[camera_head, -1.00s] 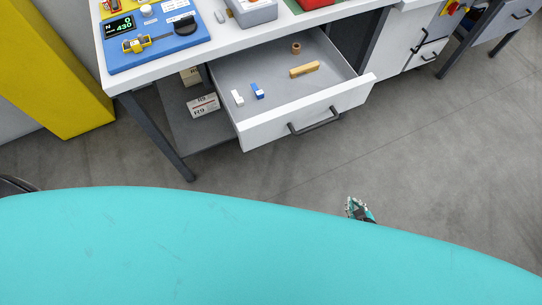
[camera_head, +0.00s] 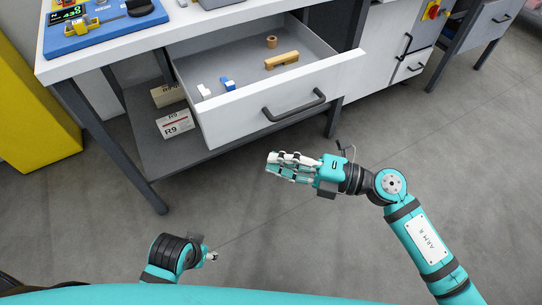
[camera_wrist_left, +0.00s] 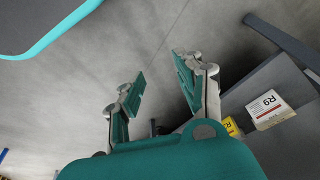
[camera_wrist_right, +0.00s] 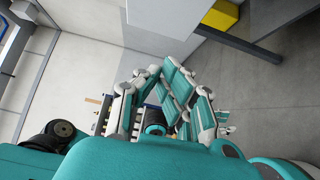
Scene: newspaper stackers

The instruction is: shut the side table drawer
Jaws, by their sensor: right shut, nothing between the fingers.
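The side table drawer (camera_head: 235,118) is pulled out from under the white tabletop, with its inside open to view. Its white front carries a dark bar handle (camera_head: 295,108). My right gripper (camera_head: 272,164) is shut and empty, below and in front of the handle and apart from it in the picture. It also shows in the right wrist view (camera_wrist_right: 160,82), with its fingers together. My left gripper (camera_head: 211,257) is low at the bottom left of the head view, mostly hidden behind its wrist. In the left wrist view (camera_wrist_left: 158,68) its fingers are spread with nothing between them.
In the drawer lie a wooden block (camera_head: 282,61), a brown ring-like piece (camera_head: 271,42), and small blue (camera_head: 227,83) and white (camera_head: 204,92) pieces. Boxes (camera_head: 174,123) sit on the lower shelf. A dark table leg (camera_head: 120,155) stands left. The floor in front is clear.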

